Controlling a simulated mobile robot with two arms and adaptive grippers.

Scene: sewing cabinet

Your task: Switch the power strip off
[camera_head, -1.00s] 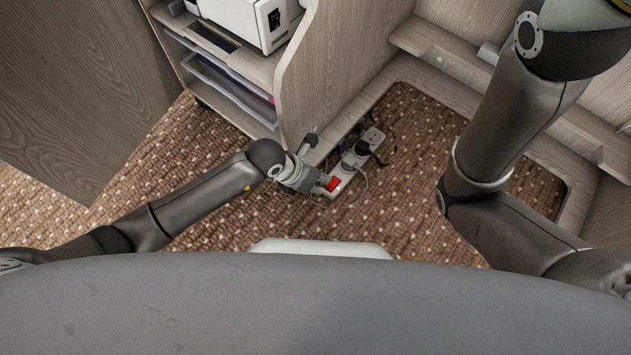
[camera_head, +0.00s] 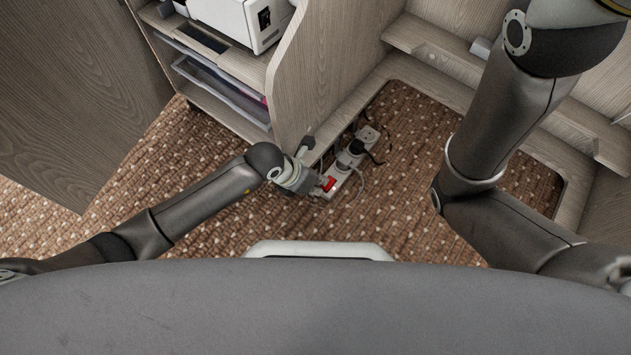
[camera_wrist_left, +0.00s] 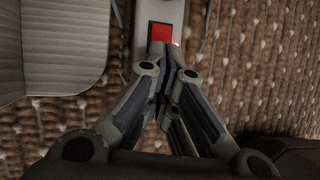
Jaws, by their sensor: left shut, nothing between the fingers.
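The white power strip (camera_head: 352,164) lies on the carpet along the cabinet's lower edge, with black plugs and cords at its far part. Its red switch (camera_head: 328,184) is at the near end. The red switch also shows in the left wrist view (camera_wrist_left: 159,33), straight ahead of the fingertips. My left gripper (camera_head: 316,190) is at this near end, beside the switch. In the left wrist view its fingers (camera_wrist_left: 168,55) are closed together and empty, with the tips at the switch's near edge; I cannot tell whether they touch it. My right gripper is out of view.
The wooden cabinet panel (camera_head: 325,70) rises just left of the strip. A white machine (camera_head: 232,18) sits on the shelf above plastic drawers (camera_head: 222,90). A pale cord (camera_head: 357,192) runs beside the strip. Open carpet (camera_head: 405,200) lies to the right.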

